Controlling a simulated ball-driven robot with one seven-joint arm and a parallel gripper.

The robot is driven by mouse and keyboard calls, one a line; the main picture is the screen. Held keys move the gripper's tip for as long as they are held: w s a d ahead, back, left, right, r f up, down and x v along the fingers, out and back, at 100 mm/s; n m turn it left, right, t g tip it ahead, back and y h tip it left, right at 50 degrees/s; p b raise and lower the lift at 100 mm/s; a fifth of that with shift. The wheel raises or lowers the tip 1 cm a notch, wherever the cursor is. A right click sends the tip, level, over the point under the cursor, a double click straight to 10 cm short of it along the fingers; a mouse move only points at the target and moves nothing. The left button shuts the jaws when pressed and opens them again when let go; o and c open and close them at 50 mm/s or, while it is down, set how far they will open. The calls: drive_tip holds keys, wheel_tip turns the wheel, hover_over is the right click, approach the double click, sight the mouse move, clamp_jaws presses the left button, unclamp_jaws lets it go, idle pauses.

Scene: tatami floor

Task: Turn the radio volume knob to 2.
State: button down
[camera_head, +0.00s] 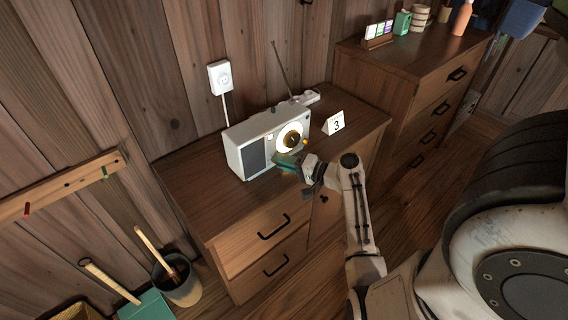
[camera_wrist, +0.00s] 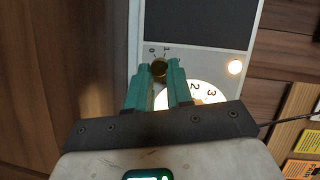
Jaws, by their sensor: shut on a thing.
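The white radio (camera_head: 240,160) stands on the wooden cabinet, with a grey speaker panel and a lit round dial (camera_head: 291,137) on its front. In the wrist view, the radio front (camera_wrist: 252,45) fills the upper middle. A small dark gold knob (camera_wrist: 159,70) sits between the teal fingertips of my gripper (camera_wrist: 160,74), which is shut on it. Marks 0 and 1 show beside the knob; its pointer is not clear. The lit dial (camera_wrist: 205,97) shows 2 and 3, partly covered by a finger. In the head view my gripper (camera_head: 289,161) hides the knob.
A wall socket (camera_head: 220,76) with a cord and a thin antenna (camera_head: 280,70) are behind. A small lamp (camera_wrist: 235,67) glows on the radio front.

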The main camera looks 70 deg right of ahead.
drive_tip(key=shift+f+m, duration=0.1)
drive_tip(key=shift+m, duration=0.2)
idle(0.4)
drive_tip(key=c, duration=1)
unclamp_jaws()
drive_tip(key=v, duration=1)
drive_tip(key=shift+s+a+b, duration=0.1)
drive_tip(key=shift+s+b, duration=0.25)
drive_tip(key=shift+s, duration=0.05)
